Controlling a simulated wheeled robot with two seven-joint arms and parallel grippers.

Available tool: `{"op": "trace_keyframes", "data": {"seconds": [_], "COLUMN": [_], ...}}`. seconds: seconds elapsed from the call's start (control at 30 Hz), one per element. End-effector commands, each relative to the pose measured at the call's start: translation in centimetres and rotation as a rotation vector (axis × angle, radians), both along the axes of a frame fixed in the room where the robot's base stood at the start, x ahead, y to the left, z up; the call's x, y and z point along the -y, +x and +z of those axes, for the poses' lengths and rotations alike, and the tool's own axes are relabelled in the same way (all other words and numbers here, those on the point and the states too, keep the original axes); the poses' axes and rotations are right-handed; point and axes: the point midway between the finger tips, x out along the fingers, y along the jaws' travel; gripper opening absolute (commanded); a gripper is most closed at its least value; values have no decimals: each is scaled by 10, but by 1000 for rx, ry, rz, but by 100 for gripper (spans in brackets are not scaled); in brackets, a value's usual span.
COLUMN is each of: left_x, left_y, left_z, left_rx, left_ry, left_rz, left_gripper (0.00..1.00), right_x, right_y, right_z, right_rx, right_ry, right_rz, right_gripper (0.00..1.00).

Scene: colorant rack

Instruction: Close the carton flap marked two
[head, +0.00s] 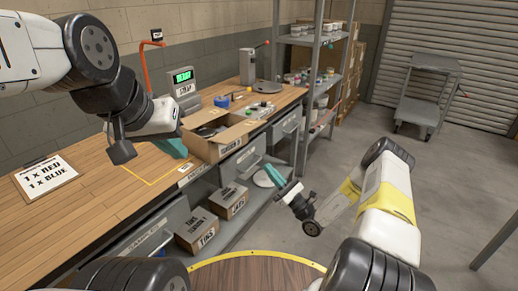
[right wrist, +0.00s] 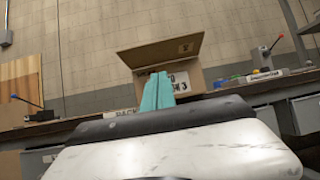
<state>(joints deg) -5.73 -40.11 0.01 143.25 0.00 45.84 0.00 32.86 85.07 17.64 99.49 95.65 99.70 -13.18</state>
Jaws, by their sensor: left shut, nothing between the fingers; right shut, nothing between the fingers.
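The open cardboard carton (head: 204,150) stands on the wooden bench, with some dark contents inside. In the right wrist view the carton (right wrist: 204,88) shows a wide flap (right wrist: 150,52) standing up and leaning outward. Below it are white labels partly hidden by my fingers, so I cannot read which flap is marked two. My left gripper (head: 174,148) is shut and empty, with teal fingertips close to the carton's left side; I cannot tell whether they touch. My right gripper (head: 268,177) is shut and empty, in front of the bench and apart from the carton; its fingertips also show in the right wrist view (right wrist: 157,92).
A scale (head: 184,85) with a green display and a grey press (head: 247,68) stand behind the carton. A sign (head: 45,174) lies on the bench at left. Tins boxes (head: 197,231) sit on the lower shelf. A shelving rack (head: 312,70) stands right; open floor lies beyond.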

Motion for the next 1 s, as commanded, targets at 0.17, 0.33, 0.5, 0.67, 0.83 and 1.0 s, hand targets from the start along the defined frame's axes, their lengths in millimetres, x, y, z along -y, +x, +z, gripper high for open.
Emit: {"op": "trace_keyframes", "data": {"seconds": [0.17, 0.33, 0.5, 0.67, 0.83, 1.0], "left_x": [0, 0, 0, 0, 0, 0], "left_y": [0, 0, 0, 0, 0, 0], "left_z": [0, 0, 0, 0, 0, 0], "left_rx": [0, 0, 0, 0, 0, 0], "left_ry": [0, 0, 0, 0, 0, 0], "left_rz": [0, 0, 0, 0, 0, 0], "left_gripper": [0, 0, 0, 0, 0, 0], "right_x": [-21, -45, -61, -63, -65, -65], "right_y": [16, 36, 52, 54, 55, 55], "right_z": [18, 40, 61, 82, 90, 91], "right_rx": [3, 4, 3, 2, 1, 0], "right_ry": [-3, -3, -4, -4, -4, -3], "right_rz": [7, 7, 7, 6, 5, 5], "right_gripper": [0, 0, 0, 0, 0, 0]}}
